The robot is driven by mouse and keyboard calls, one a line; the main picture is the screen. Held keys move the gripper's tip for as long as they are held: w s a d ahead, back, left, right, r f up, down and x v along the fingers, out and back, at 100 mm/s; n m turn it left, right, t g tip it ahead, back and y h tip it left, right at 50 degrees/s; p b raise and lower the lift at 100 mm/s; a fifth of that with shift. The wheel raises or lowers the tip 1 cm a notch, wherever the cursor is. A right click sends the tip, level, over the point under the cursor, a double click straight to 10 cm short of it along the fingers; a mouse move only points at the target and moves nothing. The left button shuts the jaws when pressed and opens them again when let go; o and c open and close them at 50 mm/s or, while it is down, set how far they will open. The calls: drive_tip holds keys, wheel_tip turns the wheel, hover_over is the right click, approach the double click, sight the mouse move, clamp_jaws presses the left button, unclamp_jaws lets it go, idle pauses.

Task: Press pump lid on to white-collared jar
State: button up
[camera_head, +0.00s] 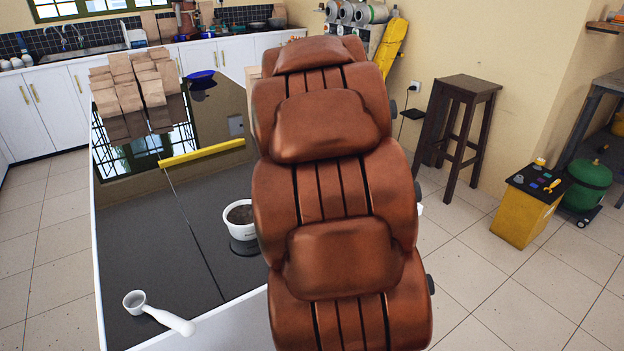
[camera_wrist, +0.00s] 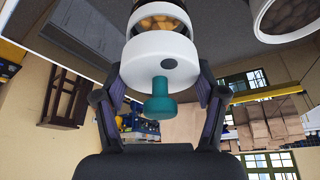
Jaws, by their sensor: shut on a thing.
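In the wrist view my gripper (camera_wrist: 160,80) has its two dark fingers on either side of a white pump lid (camera_wrist: 150,50) with a teal knob. The knob points back toward the camera. Beyond the lid, in line with it, is the jar (camera_wrist: 160,22), with tan contents behind a clear part and white and dark bands. I cannot tell whether the lid is seated or only close to the jar. In the head view my gripper, the lid and the jar do not show.
A brown padded chair-like form hides the table's right side. On the dark table (camera_head: 140,250) stand a white bowl (camera_head: 243,231) with dark contents, a white scoop (camera_head: 160,314), a yellow bar (camera_head: 202,152), brown paper bags (camera_head: 135,82) and a blue bowl (camera_head: 201,75).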

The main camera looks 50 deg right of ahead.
drive_tip(key=shift+f, duration=0.15)
drive_tip(key=shift+f+b, duration=0.35)
drive_tip(key=shift+f, duration=0.4)
drive_tip(key=o, duration=1.2)
drive_tip(key=shift+o, duration=0.2)
drive_tip(key=shift+r+p, duration=1.35)
drive_tip(key=shift+r, duration=2.7)
